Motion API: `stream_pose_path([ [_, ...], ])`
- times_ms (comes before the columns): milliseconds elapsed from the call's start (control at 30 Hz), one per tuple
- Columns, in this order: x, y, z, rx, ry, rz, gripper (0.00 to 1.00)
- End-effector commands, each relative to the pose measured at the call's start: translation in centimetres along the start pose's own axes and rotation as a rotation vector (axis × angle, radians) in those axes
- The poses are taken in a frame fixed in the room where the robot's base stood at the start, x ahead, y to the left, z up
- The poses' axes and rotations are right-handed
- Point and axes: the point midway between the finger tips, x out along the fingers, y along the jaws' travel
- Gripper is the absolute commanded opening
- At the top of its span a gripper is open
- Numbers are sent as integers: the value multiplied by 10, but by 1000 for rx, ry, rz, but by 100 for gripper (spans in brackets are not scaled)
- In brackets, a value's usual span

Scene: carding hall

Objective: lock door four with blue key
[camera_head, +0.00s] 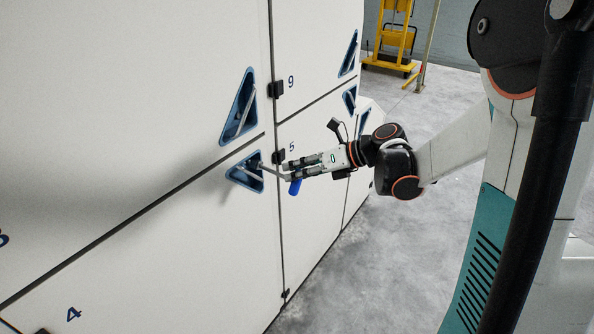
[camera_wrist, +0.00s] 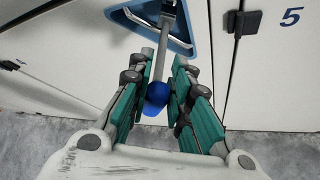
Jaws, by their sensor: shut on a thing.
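Door four (camera_head: 140,240) is the big white lower-left panel, marked with a blue 4 (camera_head: 73,314). It looks flush with the panel to its right. Near its upper right corner is a blue-rimmed triangular recess (camera_head: 240,174), which also shows at the top of the wrist view (camera_wrist: 118,14). My gripper (camera_head: 292,170) is in front of the door seam, shut on the blue key (camera_head: 295,187). In the wrist view the key's blue end (camera_wrist: 155,97) lies between the fingers, and its grey shaft runs up into the recess. How deep the tip sits cannot be told.
Panel five (camera_head: 310,180) and panel nine (camera_head: 315,70) lie right of the seam. Small black latches (camera_head: 278,157) stick out along it, one close to my gripper. A yellow step frame (camera_head: 394,38) stands at the back. Grey floor is clear to the right.

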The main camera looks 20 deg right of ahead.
Motion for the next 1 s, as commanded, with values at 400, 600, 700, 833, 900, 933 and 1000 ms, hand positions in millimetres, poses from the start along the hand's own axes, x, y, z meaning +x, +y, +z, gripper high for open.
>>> stream_pose_path([
  [400, 0, 0, 0, 0, -1, 0, 0],
  [600, 0, 0, 0, 0, -1, 0, 0],
  [700, 1, 0, 1, 0, 0, 1, 0],
  [833, 3, 0, 2, 0, 0, 1, 0],
  [900, 4, 0, 3, 0, 0, 1, 0],
  [933, 4, 0, 3, 0, 0, 1, 0],
  [1000, 5, 0, 4, 0, 0, 1, 0],
])
